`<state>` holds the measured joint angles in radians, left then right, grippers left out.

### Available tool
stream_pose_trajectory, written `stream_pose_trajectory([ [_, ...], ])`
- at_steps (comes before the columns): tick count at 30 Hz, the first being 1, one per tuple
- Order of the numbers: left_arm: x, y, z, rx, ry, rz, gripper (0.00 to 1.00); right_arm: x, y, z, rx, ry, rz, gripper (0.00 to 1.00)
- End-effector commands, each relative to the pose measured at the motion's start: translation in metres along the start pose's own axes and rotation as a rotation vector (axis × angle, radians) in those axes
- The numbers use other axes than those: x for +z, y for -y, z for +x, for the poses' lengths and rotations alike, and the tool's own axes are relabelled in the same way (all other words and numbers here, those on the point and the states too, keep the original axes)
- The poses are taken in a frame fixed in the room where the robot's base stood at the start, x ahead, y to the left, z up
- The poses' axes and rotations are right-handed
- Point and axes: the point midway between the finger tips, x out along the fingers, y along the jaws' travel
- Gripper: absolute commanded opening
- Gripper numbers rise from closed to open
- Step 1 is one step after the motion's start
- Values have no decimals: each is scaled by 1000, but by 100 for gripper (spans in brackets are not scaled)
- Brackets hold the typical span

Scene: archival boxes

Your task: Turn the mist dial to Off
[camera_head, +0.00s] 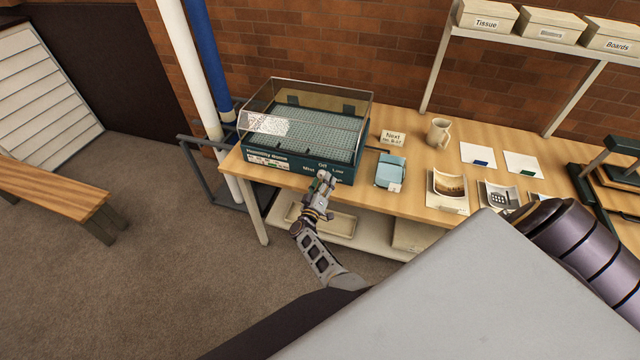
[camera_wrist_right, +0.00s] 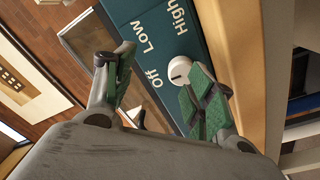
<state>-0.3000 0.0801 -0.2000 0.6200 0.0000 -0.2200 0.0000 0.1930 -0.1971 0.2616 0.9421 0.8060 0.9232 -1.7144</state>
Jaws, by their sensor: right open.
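The mist dial (camera_wrist_right: 180,69) is a small round white knob on the blue-green front panel of the humidity box (camera_head: 262,161). In the right wrist view the words Off (camera_wrist_right: 154,78), Low (camera_wrist_right: 147,46) and High (camera_wrist_right: 178,16) are printed around it. A short dark mark shows on the knob, but I cannot tell surely which word it points to. My right gripper (camera_head: 322,188) is open in front of the panel. In the wrist view its green-padded fingers (camera_wrist_right: 160,76) are spread, with the dial nearer the right finger; contact is unclear.
The box has a clear cover (camera_head: 320,92) and stands at the left end of the wooden table (camera_head: 415,203). A shelf (camera_head: 360,232) lies below.

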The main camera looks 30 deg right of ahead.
Motion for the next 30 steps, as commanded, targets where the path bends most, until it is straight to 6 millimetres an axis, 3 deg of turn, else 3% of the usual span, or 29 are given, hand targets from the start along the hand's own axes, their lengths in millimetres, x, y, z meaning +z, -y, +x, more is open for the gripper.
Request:
stream_pose_trajectory([
  [1, 0, 0, 0, 0, 0, 0, 40, -9, 30, -50, -64, 29, 32, 55],
  [3, 0, 0, 0, 0, 0, 0, 40, -9, 30, -54, -64, 29, 32, 55],
  [20, 0, 0, 0, 0, 0, 0, 40, -10, 29, -58, -63, 28, 31, 55],
  [30, 0, 0, 0, 0, 0, 0, 40, -9, 30, -42, -63, 28, 31, 55],
])
